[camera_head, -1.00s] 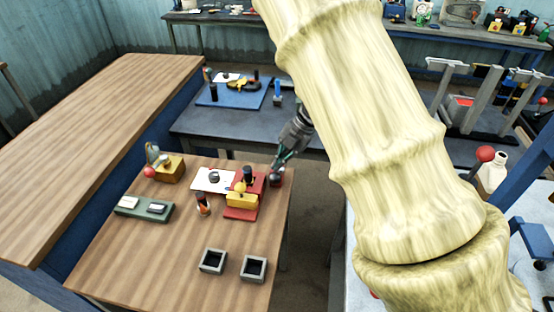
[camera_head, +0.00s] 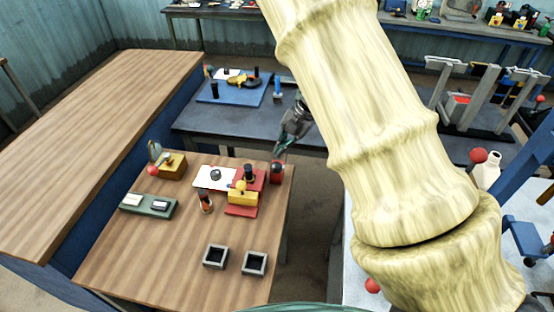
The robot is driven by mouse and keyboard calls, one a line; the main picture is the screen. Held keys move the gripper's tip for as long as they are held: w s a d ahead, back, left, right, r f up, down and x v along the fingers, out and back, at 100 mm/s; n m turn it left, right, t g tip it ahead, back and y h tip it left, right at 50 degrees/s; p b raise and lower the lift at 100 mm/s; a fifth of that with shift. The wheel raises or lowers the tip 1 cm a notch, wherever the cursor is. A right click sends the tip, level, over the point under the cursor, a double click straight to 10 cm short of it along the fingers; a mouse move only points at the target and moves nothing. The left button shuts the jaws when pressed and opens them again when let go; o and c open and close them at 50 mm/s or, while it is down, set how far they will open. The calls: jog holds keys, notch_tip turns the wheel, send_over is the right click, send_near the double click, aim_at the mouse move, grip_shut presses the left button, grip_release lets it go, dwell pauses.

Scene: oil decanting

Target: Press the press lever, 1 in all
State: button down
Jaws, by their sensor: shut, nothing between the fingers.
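A red and yellow press-like fixture (camera_head: 243,199) stands at the right of the small wooden table, with a small ball knob and a dark cylinder on it. Which of these is the press lever I cannot tell. My gripper (camera_head: 279,151) is shut and empty, just above and beyond a small red, dark-topped item (camera_head: 277,173) at the table's right edge. It looks apart from that item and from the press-like fixture.
My thick pale arm link fills the right centre and hides part of the benches. A green tray (camera_head: 149,207), a small bottle (camera_head: 205,201), a white sheet (camera_head: 213,178) and two square cups (camera_head: 216,256) are on the table. Its front left is clear.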

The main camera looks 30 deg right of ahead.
dwell(0.3)
jog(key=w+d+r+p, duration=0.1)
jog(key=p, duration=0.1)
jog(key=w+d+r+p, duration=0.1)
jog(key=w+r+p, duration=0.1)
jog(key=shift+d+r, duration=0.1)
jog(key=shift+r, duration=0.1)
dwell(0.4)
dwell(0.6)
